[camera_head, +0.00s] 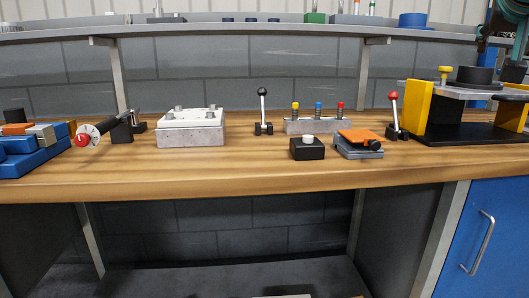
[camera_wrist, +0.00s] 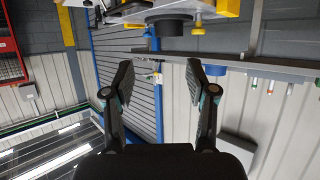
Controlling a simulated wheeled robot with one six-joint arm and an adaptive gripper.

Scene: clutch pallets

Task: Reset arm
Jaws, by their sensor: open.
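My gripper (camera_wrist: 158,80) is open in the wrist view. Its two dark fingers stand wide apart with nothing between them, and no object touches them. Behind the fingers are a blue post, grey slatted panelling and a pale wall. The wrist view is tilted so that the bench and shelf hang from the top of the picture. In the head view a dark and teal part shows at the upper right edge; I cannot tell whether the gripper is in it.
A wooden workbench (camera_head: 240,180) holds a grey block with a white plate (camera_head: 192,127), a black button box (camera_head: 307,149), levers and a yellow-and-black stand (camera_head: 417,110). A shelf (camera_head: 230,31) runs above. The bench's front strip is clear. A red rack (camera_wrist: 10,50) shows in the wrist view.

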